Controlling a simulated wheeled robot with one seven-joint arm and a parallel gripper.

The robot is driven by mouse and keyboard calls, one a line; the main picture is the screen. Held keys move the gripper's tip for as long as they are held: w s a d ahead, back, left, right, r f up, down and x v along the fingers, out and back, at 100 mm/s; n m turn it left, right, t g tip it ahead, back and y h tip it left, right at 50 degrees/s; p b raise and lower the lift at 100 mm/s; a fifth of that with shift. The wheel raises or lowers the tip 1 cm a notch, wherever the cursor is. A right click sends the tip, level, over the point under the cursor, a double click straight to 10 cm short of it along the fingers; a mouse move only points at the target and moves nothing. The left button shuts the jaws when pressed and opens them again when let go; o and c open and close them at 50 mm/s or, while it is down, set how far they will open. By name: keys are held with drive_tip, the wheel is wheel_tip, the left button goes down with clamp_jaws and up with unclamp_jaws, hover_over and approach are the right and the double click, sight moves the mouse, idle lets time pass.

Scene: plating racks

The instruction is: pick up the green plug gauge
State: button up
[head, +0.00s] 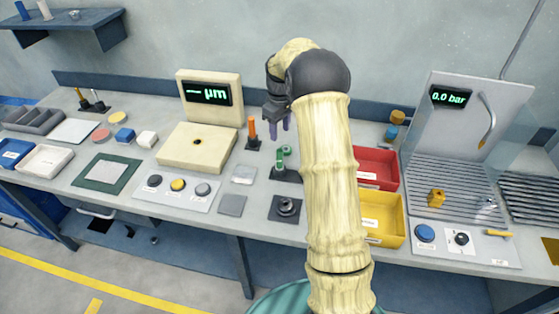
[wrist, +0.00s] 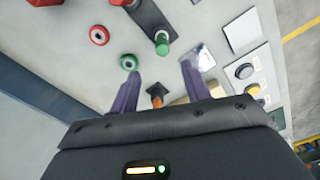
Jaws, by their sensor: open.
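The green plug gauge (head: 280,161) stands upright in a dark stand on the bench, partly beside my forearm in the head view. In the wrist view the green plug gauge (wrist: 162,43) shows with its stand, ahead of the fingertips. A small green ring (wrist: 128,62) lies near it; in the head view this green ring (head: 287,151) seems to overlap the gauge. My gripper (head: 278,123) has two purple fingers pointing down, above and behind the gauge. In the wrist view my gripper (wrist: 161,71) is open, with nothing held between the fingers.
An orange plug gauge (head: 252,129) stands in its own stand just left of the gripper. A red ring (wrist: 99,35) lies near the green one. A red bin (head: 376,168) and a yellow bin (head: 383,219) are to the right. A beige measuring unit (head: 198,146) is left.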

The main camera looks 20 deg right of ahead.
sight(280, 150)
wheel_tip(280, 150, down, 9)
drive_tip(key=shift+f+p, duration=0.1)
drive_tip(key=shift+p, duration=1)
drive_tip(key=shift+s+f+p, duration=0.1)
drive_tip(key=shift+f+p, duration=0.15)
drive_tip(key=shift+p, duration=0.05)
drive_tip(key=shift+s+a+f+p, duration=0.1)
drive_tip(key=shift+f+p, duration=0.45)
drive_tip(key=shift+f, duration=0.6)
drive_tip(key=shift+a+f+p, duration=0.1)
drive_tip(key=shift+f+p, duration=0.4)
drive_tip(key=shift+f, duration=0.65)
drive_tip(key=c, duration=0.9)
